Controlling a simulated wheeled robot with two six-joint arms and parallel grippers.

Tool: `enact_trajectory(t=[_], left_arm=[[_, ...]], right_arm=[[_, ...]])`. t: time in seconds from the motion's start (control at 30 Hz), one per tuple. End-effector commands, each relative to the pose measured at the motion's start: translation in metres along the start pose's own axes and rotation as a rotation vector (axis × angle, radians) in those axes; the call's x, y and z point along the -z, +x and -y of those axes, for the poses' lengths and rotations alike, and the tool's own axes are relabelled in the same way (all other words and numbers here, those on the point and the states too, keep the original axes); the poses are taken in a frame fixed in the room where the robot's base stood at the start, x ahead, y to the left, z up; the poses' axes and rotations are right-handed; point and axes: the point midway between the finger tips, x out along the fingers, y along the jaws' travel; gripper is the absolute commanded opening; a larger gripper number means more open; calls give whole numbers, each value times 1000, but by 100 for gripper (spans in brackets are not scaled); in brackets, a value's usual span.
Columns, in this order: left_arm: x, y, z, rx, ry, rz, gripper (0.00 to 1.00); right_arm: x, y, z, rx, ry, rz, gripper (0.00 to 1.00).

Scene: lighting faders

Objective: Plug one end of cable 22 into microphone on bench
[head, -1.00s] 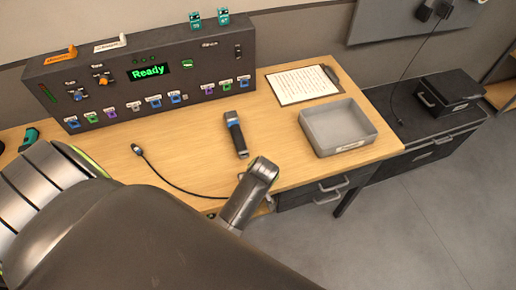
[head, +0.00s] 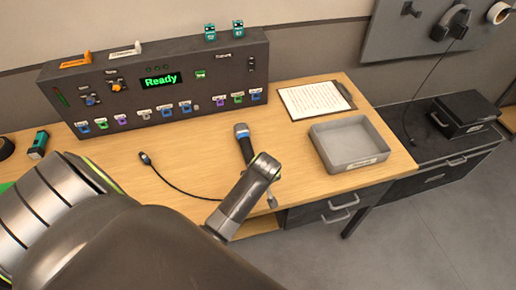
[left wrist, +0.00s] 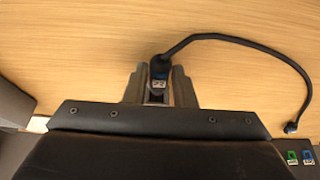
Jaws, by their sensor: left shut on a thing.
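The microphone (head: 244,145), dark with a blue band near its head, lies on the wooden bench; its lower end is partly behind my left arm. A dark cable with a free plug (head: 145,158) curves on the bench left of the microphone and disappears behind my arm. The gripper's fingers are hidden in the head view. My right gripper is not in view.
A fader console (head: 165,90) reading "Ready" stands along the bench's back. A grey tray (head: 350,163) and a clipboard (head: 317,98) lie to the right. A teal-ended object (head: 39,144) is at the left. The bench around the microphone is mostly clear.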

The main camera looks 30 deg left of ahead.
Motion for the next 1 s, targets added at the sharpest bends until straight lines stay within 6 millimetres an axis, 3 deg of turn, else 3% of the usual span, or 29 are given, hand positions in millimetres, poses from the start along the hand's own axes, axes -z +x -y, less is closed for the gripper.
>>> enact_trajectory(t=[1.0], left_arm=[[0,-1,0,0,0,-7,0]], right_arm=[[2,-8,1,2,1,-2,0]])
